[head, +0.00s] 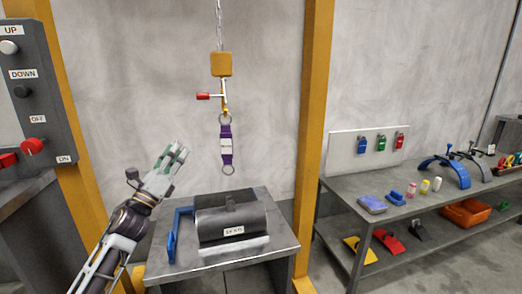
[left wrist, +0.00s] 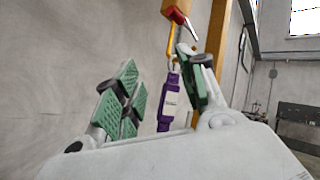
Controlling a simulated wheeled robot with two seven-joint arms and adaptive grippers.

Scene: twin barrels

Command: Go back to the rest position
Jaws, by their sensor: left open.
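My left gripper (head: 174,158) is raised in front of the wall, left of the hanging purple strap (head: 226,146). In the left wrist view, its green-padded fingers (left wrist: 160,95) are spread apart. The strap (left wrist: 168,100) shows behind and between them, and I see no contact. The strap hangs from a ring under a hook with a red handle (head: 203,96), below a yellow block (head: 221,64) on a chain. My right gripper is in neither view.
A dark barrel (head: 228,212) lies on a grey table (head: 276,238) with a blue bracket (head: 172,236) beside it. A control panel (head: 36,95) stands at left. Yellow posts (head: 313,110) flank the hoist. A shelf bench (head: 345,189) with tools stands at right.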

